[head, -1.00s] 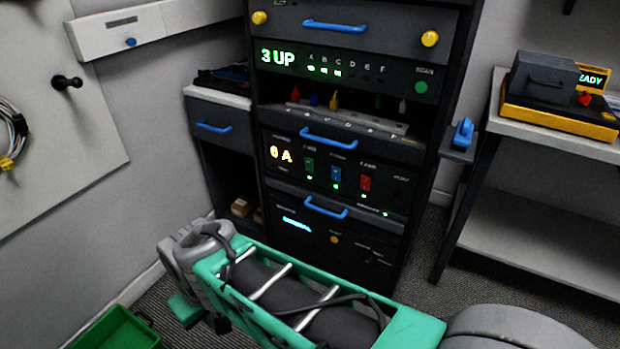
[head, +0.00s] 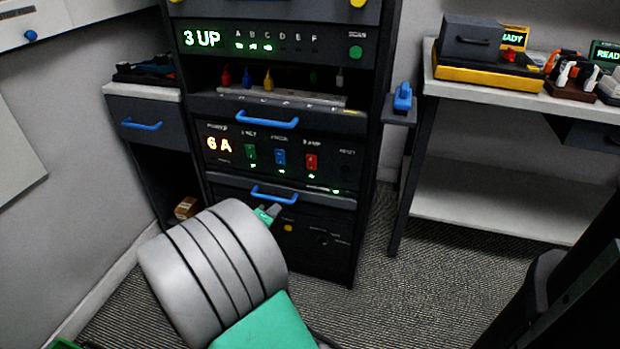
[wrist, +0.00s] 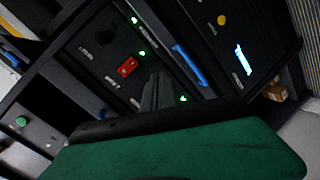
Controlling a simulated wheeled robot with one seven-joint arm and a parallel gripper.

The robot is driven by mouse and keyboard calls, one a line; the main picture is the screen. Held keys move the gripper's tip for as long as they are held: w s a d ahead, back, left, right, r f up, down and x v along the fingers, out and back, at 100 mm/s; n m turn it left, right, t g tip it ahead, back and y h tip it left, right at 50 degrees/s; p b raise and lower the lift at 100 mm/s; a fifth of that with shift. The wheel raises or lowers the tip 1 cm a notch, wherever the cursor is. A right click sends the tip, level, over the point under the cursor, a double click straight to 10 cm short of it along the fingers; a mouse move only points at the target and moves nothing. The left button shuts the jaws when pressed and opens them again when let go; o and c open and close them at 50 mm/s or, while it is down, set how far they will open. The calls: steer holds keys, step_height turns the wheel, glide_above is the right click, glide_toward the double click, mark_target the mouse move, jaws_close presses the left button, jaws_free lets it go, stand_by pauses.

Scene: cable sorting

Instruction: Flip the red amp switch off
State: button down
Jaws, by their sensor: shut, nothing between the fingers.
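The red switch (head: 311,162) is the rightmost of three coloured rocker switches on the dark rack panel, with a lit green lamp below it. The red switch also shows in the wrist view (wrist: 128,66), left of the fingers. My gripper (wrist: 158,88) is shut and empty, its dark fingertips close to the panel beside the red switch. I cannot tell whether they touch the panel. In the head view my arm hides most of the gripper.
The green switch (head: 250,153) and blue switch (head: 280,157) sit left of the red one. Blue drawer handles (head: 268,122) stick out above and below the panel. A side shelf with a blue-handled item (head: 402,98) stands right of the rack. Floor to the right is clear.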

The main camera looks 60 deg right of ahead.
steer(key=s+d+r+n+t+h+b, duration=0.1)
steer(key=s+d+r+n+h, duration=0.1)
steer(key=s+d+n+h, duration=0.1)
steer(key=s+n+h, duration=0.1)
steer(key=n, duration=0.1)
steer(key=shift+s+d+n+h, duration=0.25)
steer(key=shift+d+n+h, duration=0.1)
steer(key=shift+n+h, duration=0.05)
steer(key=shift+d+r, duration=0.1)
steer(key=shift+d, duration=0.05)
steer(key=p, duration=0.1)
glide_toward(313, 159)
steer(key=d, duration=0.4)
steer(key=w+d, duration=0.1)
steer(key=d, duration=0.1)
steer(key=shift+d+r, duration=0.3)
steer(key=shift+d, duration=0.05)
steer(key=shift+s, duration=0.1)
